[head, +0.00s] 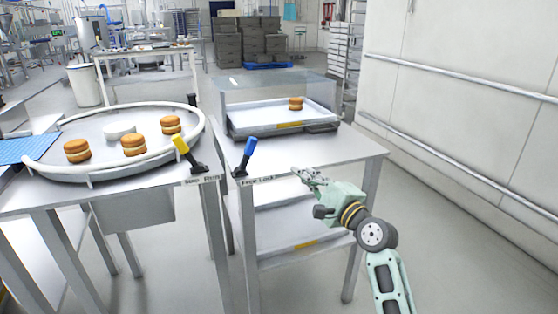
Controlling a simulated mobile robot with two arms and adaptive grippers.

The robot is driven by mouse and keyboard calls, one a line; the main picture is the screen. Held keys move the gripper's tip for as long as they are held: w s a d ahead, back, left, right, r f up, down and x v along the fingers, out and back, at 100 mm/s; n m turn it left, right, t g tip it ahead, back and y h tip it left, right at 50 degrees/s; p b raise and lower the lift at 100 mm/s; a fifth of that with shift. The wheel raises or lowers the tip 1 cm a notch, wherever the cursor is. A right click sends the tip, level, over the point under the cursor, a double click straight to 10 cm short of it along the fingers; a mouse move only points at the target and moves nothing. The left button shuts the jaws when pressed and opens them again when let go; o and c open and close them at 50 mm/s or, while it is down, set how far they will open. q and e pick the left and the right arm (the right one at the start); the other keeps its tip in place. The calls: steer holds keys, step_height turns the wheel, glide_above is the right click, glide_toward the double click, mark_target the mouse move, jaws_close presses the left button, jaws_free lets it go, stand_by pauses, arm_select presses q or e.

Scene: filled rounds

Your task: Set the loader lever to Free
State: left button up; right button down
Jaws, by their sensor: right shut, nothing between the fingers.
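The blue-handled lever (248,154) stands at the front left corner of the right-hand table, above a small label (257,181) that seems to read Free and Lock. Its handle leans up to the right, towards the Lock side. A yellow-handled lever (183,149) stands to its left on the round table's unit, leaning left above a label that looks like Stop and Run. My right gripper (301,174) is shut and empty, to the right of the blue lever and apart from it, over the table's front edge. My left gripper is not in view.
A tray (240,128) with one filled round (296,103) sits under a clear cover behind the levers. A round turntable (70,173) at left carries several filled rounds and a white piece. A blue mat (25,150) lies far left. The tabletop between lever and gripper is clear.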

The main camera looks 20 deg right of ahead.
mark_target(285, 171)
steer(key=b+x, duration=0.1)
steer(key=x, duration=0.8)
steer(key=shift+w+a+f+b, duration=0.1)
steer(key=shift+w+f+b, duration=0.1)
steer(key=shift+b, duration=0.2)
steer(key=a, duration=0.1)
steer(key=a+r, duration=0.1)
steer(key=a, duration=0.1)
steer(key=shift+w+r, duration=0.2)
steer(key=shift+r, duration=0.1)
arm_select(q)
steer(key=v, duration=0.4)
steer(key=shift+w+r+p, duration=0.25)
steer(key=shift+p, duration=0.05)
arm_select(e)
steer(key=shift+a+r, duration=0.2)
steer(key=shift+a, duration=0.2)
steer(key=shift+w, duration=0.1)
